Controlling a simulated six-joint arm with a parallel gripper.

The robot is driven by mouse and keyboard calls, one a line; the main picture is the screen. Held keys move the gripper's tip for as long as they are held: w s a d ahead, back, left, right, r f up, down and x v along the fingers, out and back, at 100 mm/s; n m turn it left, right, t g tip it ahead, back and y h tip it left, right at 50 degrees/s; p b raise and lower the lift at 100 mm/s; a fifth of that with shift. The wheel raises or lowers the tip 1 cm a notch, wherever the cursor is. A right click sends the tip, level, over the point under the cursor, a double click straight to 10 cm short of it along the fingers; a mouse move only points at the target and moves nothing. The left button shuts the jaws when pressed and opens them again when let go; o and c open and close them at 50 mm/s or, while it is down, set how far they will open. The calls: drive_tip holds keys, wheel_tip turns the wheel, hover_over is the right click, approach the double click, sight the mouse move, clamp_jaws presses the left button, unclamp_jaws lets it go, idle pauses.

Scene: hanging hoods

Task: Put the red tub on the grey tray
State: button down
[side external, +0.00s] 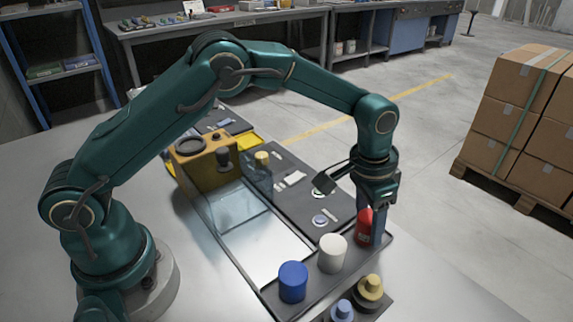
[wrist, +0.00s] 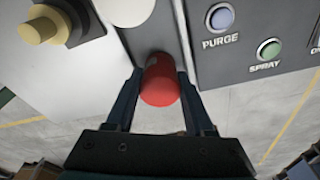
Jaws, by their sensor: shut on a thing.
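The red tub (side external: 364,226) is upright at the right end of a row of tubs in the side view. My gripper (side external: 376,230) points down and is shut on it. In the wrist view the red tub (wrist: 160,84) sits between the two fingers of my gripper (wrist: 160,90). I cannot tell whether its base touches the dark strip (side external: 312,284) below. A flat grey pane-like area (side external: 238,208), perhaps the grey tray, lies left of centre behind a see-through panel; I cannot tell for certain.
A white tub (side external: 332,253) and a blue tub (side external: 293,282) stand left of the red one. A yellow box (side external: 203,168) stands at the back left. Yellow and blue knobs (side external: 369,288) are in front. In the wrist view, a panel (wrist: 250,75) carries PURGE and SPRAY buttons.

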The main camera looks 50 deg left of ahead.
drive_tip(key=shift+f, duration=0.15)
drive_tip(key=shift+c, duration=0.9)
unclamp_jaws()
drive_tip(key=shift+r, duration=0.5)
drive_tip(key=s+a+r+n+t, duration=0.1)
drive_tip(key=s+a+r+t, duration=0.15)
drive_tip(key=r, duration=0.65)
drive_tip(key=s+a+r+n+t, duration=0.15)
drive_tip(key=a+r, duration=0.25)
drive_tip(key=r, duration=0.4)
drive_tip(key=s+a+r, duration=0.3)
drive_tip(key=s+a, duration=0.1)
drive_tip(key=s, duration=0.5)
drive_tip(key=s+a+f+n, duration=0.1)
drive_tip(key=s+f+n, duration=0.1)
drive_tip(key=s+f, duration=0.5)
drive_tip(key=shift+s+a+y, duration=0.25)
drive_tip(key=shift+s+y, duration=0.05)
drive_tip(key=shift+s, duration=0.3)
